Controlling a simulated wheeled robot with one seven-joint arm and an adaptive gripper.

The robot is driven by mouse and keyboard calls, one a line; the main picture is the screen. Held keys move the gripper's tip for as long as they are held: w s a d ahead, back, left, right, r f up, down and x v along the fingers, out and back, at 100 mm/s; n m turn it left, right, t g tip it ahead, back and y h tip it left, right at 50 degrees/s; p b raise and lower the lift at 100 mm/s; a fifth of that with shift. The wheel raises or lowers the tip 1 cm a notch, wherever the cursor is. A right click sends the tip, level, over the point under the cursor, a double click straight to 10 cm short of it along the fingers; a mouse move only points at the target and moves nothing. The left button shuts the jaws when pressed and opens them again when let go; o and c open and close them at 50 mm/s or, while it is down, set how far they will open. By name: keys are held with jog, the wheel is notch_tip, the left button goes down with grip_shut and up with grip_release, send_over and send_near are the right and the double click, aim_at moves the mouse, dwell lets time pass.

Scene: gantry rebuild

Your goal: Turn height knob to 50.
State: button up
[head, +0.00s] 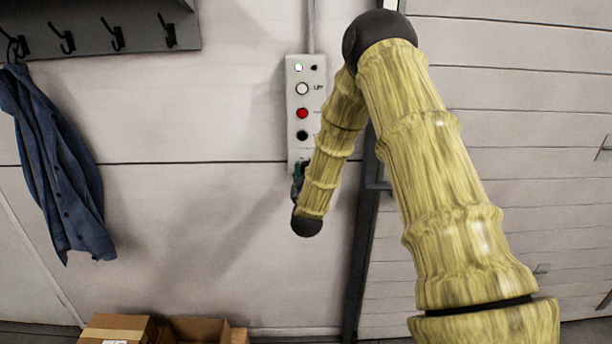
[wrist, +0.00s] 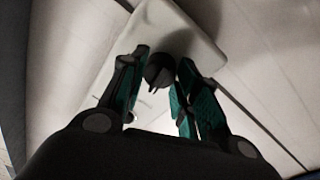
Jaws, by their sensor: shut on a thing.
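A pale control panel (head: 296,98) is mounted on the wall in the head view. It carries a white button (head: 302,88), a red button (head: 302,113) and a black button (head: 302,135) in a column. The black height knob (wrist: 160,71) shows in the wrist view, near the end of the panel (wrist: 205,52), with a pale mark on it. My gripper (wrist: 160,80) has its two green-padded fingers on either side of the knob, shut on it. In the head view my arm mostly hides the gripper and the knob. I cannot read any scale or setting.
A dark blue jacket (head: 55,165) hangs at the left below a hook rail (head: 110,30). A dark vertical post (head: 362,245) and a slatted door (head: 500,120) are right of the panel.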

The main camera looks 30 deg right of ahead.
jog(key=shift+n+b, duration=0.35)
jog(key=shift+n, duration=0.85)
jog(key=o, duration=1)
jog(key=shift+s, duration=0.1)
jog(key=v, duration=1.2)
jog(key=shift+d, duration=0.1)
jog(key=shift+f+y, duration=0.1)
jog(key=shift+y, duration=0.2)
